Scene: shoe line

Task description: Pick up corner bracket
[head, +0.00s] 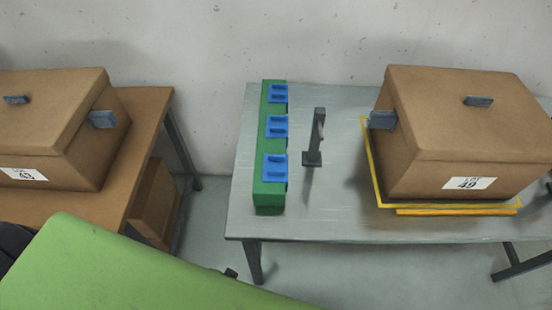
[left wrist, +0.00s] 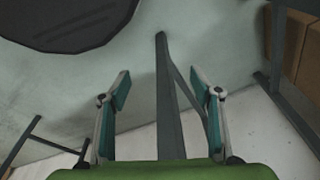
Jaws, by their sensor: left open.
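A dark grey L-shaped piece (head: 315,138), which looks like the corner bracket, is on the grey metal table (head: 336,222) in the head view. It has a long bar and a small square plate at its near end. It stands to the right of a green block. My left gripper (left wrist: 159,82) is open and empty in the left wrist view, its two teal fingers spread apart. A grey table leg (left wrist: 167,110) and the pale floor show beyond them. The bracket does not show in that view. In the head view my left gripper's fingertips cannot be made out. My right gripper is in neither view.
The green block (head: 270,199) holds blue pieces (head: 274,167). A lidded brown box (head: 425,180) sits on a yellow frame (head: 371,165) to the right. Another box (head: 80,165) is on the brown table (head: 155,105) at left. The metal table's front middle is clear.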

